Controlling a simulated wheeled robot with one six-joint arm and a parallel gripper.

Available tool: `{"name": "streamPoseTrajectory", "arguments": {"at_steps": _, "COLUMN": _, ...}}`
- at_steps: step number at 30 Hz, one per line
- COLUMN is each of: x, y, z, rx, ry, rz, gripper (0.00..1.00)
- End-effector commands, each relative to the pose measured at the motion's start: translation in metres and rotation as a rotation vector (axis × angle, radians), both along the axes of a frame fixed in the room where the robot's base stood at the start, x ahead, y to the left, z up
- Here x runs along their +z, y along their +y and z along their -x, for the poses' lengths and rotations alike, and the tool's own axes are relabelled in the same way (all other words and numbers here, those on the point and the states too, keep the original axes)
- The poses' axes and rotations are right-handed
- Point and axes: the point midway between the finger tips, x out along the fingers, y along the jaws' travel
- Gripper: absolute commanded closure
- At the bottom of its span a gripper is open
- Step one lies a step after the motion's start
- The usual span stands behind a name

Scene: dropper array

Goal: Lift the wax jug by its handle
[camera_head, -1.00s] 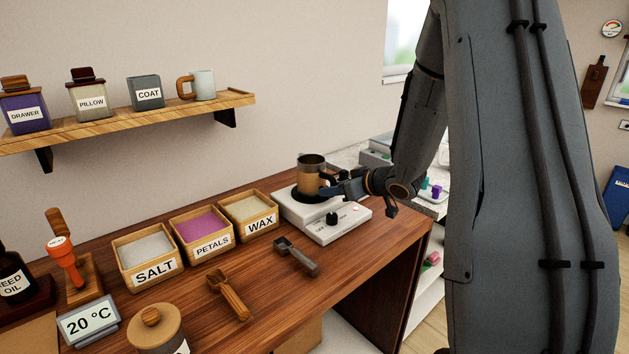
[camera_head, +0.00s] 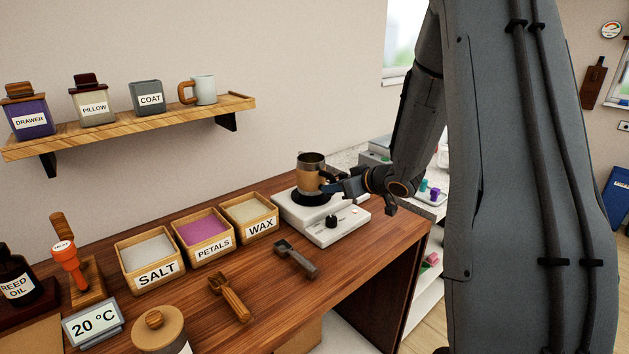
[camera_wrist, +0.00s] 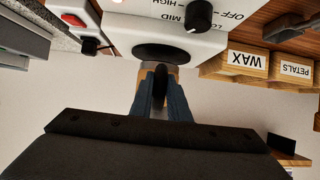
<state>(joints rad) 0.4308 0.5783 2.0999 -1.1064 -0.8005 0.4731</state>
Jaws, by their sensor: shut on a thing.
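The wax jug (camera_head: 310,174), metal grey above with a tan band below, is upright just above the round dark plate of the white heater (camera_head: 342,228). More of the dark plate shows beneath it, and it looks clear of it. My gripper (camera_head: 333,188) reaches in from the right and is shut on the jug's dark handle. In the wrist view my gripper (camera_wrist: 160,92) has its two fingers closed around the black handle. Only a tan edge of the jug (camera_wrist: 145,72) shows there; the rest is hidden.
Wooden boxes of salt (camera_head: 154,282), petals (camera_head: 207,255) and wax (camera_head: 254,232) stand left of the heater. A dark scoop (camera_head: 297,259) and a wooden scoop (camera_head: 230,298) lie in front. A wall shelf (camera_head: 130,125) hangs above, left. Air above the heater is free.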

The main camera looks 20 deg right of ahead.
Motion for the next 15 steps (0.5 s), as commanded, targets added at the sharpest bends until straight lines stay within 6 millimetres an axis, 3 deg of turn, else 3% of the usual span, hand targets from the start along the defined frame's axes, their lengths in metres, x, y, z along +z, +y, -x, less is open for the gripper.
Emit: {"name": "streamPoseTrajectory", "arguments": {"at_steps": 15, "x": 0.024, "y": 0.0, "z": 0.0, "rx": 0.0, "ry": -0.003, "rz": 0.0, "gripper": 1.0}}
